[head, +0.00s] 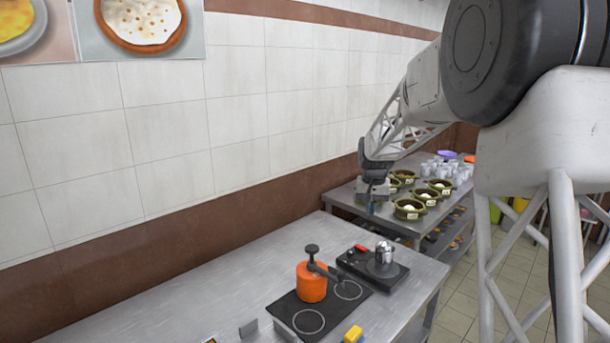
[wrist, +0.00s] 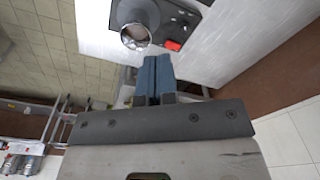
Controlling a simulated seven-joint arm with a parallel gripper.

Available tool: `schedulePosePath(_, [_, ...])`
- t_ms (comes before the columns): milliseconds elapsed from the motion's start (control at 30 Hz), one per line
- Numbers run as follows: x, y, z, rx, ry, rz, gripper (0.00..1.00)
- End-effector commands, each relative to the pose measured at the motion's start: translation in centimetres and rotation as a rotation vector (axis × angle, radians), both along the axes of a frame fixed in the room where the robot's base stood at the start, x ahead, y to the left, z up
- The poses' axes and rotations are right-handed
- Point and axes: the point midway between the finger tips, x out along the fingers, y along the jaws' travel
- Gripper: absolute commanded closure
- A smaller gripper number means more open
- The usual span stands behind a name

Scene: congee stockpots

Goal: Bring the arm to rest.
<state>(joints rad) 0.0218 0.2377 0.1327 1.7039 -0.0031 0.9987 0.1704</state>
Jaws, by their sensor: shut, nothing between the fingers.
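My gripper (wrist: 152,68) shows in the wrist view as two blue fingers pressed together, with nothing between them. In the head view my gripper (head: 371,209) hangs at the end of my arm, near the left end of the far steel table (head: 342,197). It appears raised beside the dark green bowls (head: 409,209) there. I cannot tell its exact height above the table. It looks apart from everything around it.
The near steel counter (head: 190,285) carries an orange pot (head: 311,283) on a black hob (head: 340,310). A metal pot (head: 383,253) stands on a black burner (head: 398,272). A yellow object (head: 353,334) lies in front. The tiled wall (head: 160,130) runs behind; the counter's left is clear.

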Motion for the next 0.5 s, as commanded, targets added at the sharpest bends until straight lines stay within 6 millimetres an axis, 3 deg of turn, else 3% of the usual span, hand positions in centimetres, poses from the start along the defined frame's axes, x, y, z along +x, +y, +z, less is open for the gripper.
schedulePosePath(500, [-12.7,0.5,5.6,-0.005,-0.04,0.04,1.0])
